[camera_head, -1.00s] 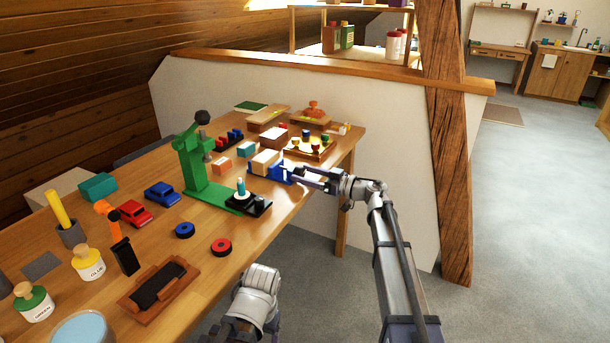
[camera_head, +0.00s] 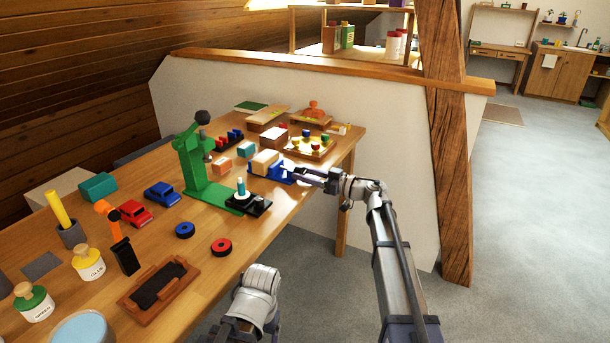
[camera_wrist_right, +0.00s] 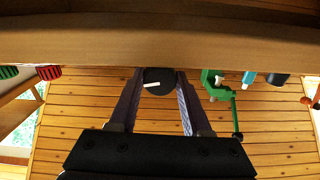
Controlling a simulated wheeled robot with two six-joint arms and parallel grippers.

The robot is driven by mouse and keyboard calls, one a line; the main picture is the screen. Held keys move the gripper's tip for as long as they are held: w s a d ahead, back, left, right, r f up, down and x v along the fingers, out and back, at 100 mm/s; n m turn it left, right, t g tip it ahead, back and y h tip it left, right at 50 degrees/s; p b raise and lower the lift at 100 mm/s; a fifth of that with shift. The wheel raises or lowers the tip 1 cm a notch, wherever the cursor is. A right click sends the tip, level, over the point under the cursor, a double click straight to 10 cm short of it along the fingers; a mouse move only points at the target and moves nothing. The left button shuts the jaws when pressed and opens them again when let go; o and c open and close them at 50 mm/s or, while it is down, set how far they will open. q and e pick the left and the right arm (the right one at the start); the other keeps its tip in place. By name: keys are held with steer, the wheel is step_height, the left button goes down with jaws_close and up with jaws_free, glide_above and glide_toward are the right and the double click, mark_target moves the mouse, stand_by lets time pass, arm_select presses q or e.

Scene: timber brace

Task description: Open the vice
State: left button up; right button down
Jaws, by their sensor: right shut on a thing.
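The blue vice (camera_head: 284,177) sits at the right edge of the workbench, with a pale wooden block (camera_head: 264,161) at its jaws. I cannot tell how wide its jaws stand. My right gripper (camera_head: 301,173) reaches in from the right at the vice's front end. In the right wrist view, a dark round knob (camera_wrist_right: 157,82) with a white mark sits between the two fingers, and the gripper is shut on it. My left arm shows at the bottom, but its gripper is out of view.
The green press (camera_head: 204,185) and a black stand (camera_head: 257,206) are left of the vice. A yellow tray (camera_head: 322,153) of coloured pieces lies behind it. The bench edge (camera_wrist_right: 160,50) runs close above the fingers in the wrist view. The floor at right is clear.

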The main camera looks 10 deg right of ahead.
steer(key=shift+n, duration=2.2)
steer(key=shift+c, duration=1.8)
jaws_free()
steer(key=v, duration=0.8)
